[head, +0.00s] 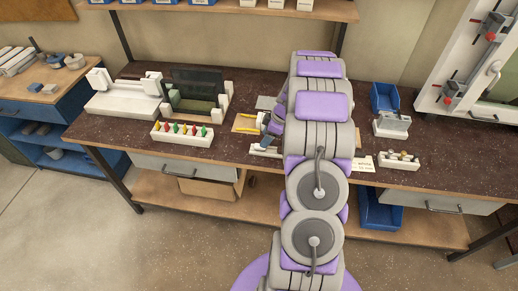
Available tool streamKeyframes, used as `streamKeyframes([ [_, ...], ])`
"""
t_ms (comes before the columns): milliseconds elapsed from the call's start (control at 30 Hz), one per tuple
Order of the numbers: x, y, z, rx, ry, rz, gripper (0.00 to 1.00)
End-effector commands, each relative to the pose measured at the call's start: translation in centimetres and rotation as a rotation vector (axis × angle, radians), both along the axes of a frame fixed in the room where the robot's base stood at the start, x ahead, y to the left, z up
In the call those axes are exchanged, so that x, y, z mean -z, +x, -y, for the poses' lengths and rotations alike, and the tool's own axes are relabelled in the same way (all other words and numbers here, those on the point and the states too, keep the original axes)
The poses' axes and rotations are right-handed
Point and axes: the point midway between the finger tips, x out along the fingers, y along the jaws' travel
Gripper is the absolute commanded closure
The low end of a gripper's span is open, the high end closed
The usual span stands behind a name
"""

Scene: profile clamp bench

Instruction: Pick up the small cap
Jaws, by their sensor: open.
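My gripper (268,136) is a small dark shape at the left side of my arm's far end, low over the middle of the bench. It is open, and I see nothing held in it. I cannot tell for certain which object is the small cap. A white rack (400,164) to the right of my arm holds several small round-topped pieces. Another white rack (183,139) on the left holds several red, yellow and green pointed pieces. My arm hides part of the bench middle.
The dark bench top (465,150) has free room at the right. A yellow-edged tray (247,123) lies just left of my gripper. A blue bin (384,97) and a grey-topped block (391,125) stand right of my arm. A white fixture (125,100) stands at left.

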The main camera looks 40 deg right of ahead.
Motion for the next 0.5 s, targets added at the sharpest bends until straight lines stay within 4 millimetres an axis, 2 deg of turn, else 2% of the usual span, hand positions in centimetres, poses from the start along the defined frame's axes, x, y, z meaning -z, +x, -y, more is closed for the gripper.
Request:
streamKeyframes([
  [200, 3.2, 0.5, -1.1, 0.0, -0.003, -0.004, 0.44],
  [333, 4.1, 0.8, -1.8, 0.001, -0.008, -0.003, 0.44],
  [500, 4.3, 0.9, -1.9, 0.001, -0.007, -0.001, 0.44],
])
